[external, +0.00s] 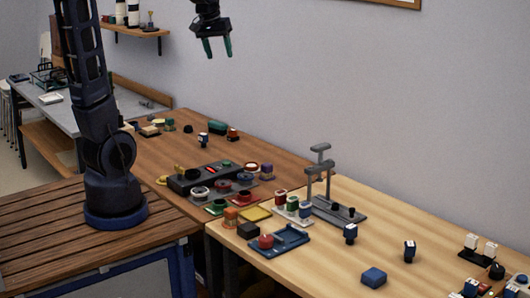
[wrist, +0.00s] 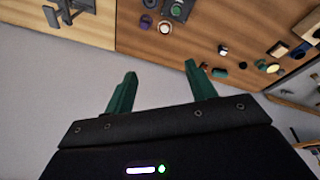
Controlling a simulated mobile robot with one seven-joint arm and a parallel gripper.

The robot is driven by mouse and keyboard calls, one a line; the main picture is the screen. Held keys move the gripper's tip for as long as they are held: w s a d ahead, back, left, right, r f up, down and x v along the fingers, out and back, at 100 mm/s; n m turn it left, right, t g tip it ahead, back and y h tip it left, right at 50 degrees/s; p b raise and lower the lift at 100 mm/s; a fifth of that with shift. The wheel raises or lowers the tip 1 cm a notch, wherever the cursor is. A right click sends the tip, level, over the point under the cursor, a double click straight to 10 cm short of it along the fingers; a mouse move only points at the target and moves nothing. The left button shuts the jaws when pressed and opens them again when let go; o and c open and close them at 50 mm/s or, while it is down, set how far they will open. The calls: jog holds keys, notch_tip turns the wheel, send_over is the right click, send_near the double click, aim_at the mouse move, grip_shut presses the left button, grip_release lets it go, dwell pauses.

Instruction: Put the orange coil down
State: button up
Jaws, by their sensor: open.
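My gripper (external: 219,54) is high above the tables in front of the wall, with its green fingers apart and pointing down. In the wrist view my gripper (wrist: 160,68) has nothing between its fingers. A small orange thing (external: 231,217) stands near the front of the tables by the seam, beside a yellow tray. It may be the orange coil, but it is too small to tell its form. My gripper is well above and apart from it. I cannot make it out in the wrist view.
A dark tester box (external: 203,177) with a red display sits mid-table among several round parts. A grey stand (external: 320,180) rises to its right. A blue tray (external: 281,243) holds a red round part. A blue block (external: 374,277) lies on the light table, with bare wood around it.

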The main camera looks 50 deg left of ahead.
jog(key=s+d+f+m, duration=0.1)
jog(key=s+d+m, duration=0.2)
jog(key=s, duration=0.7)
jog(key=s+d+f+m+t, duration=0.1)
jog(key=s+d, duration=0.4)
jog(key=s, duration=0.5)
jog(key=shift+s+f+m+t, duration=0.35)
jog(key=shift+f+m, duration=0.25)
jog(key=shift+m, duration=0.5)
